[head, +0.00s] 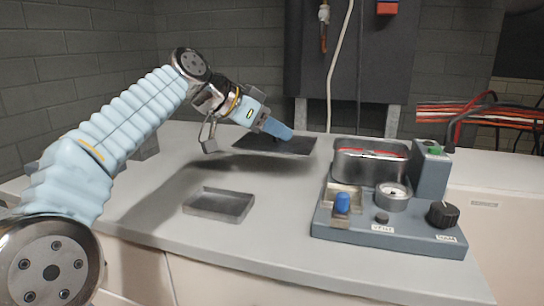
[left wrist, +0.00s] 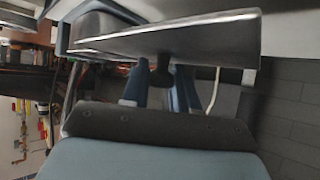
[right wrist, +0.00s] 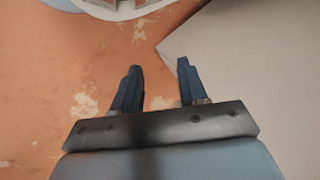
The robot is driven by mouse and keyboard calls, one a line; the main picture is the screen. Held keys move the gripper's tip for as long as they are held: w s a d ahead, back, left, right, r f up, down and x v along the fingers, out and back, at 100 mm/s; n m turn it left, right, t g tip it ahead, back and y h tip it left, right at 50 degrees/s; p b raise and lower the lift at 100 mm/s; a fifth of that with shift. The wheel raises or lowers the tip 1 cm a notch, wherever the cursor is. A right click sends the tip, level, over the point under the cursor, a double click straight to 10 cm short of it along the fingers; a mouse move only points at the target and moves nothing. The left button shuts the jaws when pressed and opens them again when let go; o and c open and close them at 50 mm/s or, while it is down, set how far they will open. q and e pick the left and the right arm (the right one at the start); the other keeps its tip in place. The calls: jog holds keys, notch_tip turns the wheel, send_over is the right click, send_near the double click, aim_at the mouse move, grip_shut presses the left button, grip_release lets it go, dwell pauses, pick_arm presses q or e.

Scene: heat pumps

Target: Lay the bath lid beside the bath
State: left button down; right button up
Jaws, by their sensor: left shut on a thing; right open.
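The bath lid (head: 262,146) is a dark flat metal plate. My left gripper (head: 288,134) is shut on it and holds it over the worktop, left of the bath. In the left wrist view the lid (left wrist: 165,35) shows edge-on, with its dark knob (left wrist: 162,72) between the fingers of my left gripper (left wrist: 160,90). The bath (head: 372,162) is an open metal tub at the back of a grey-blue unit, with something red and pale across its opening. My right gripper (right wrist: 158,85) is open and empty in the right wrist view, over an orange worn floor.
A shallow metal tray (head: 219,204) lies on the worktop (head: 270,240) left of the unit. The grey-blue base (head: 385,236) carries a blue-topped part (head: 342,203), a round metal cup (head: 391,197) and a black knob (head: 443,214). A pale cable (head: 334,70) hangs behind. The worktop between tray and bath is clear.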

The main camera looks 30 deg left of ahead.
aim_at(272, 171)
pick_arm(q)
jog(key=shift+w+a+f, duration=0.5)
jog(key=shift+f, duration=0.3)
jog(key=f, duration=0.3)
jog(key=w+a+f+b, duration=0.1)
jog(key=shift+f, duration=0.35)
jog(key=shift+w+f, duration=0.1)
jog(key=shift+f, duration=0.05)
jog(key=shift+f, duration=0.2)
jog(key=c, duration=0.9)
grip_release()
jog(key=shift+o, duration=0.2)
jog(key=shift+s+a+r, duration=0.15)
jog(key=shift+s+r, duration=0.05)
jog(key=shift+r, duration=0.15)
jog(key=v, duration=1.1)
jog(key=shift+s+r, duration=0.1)
jog(key=shift+s, duration=0.1)
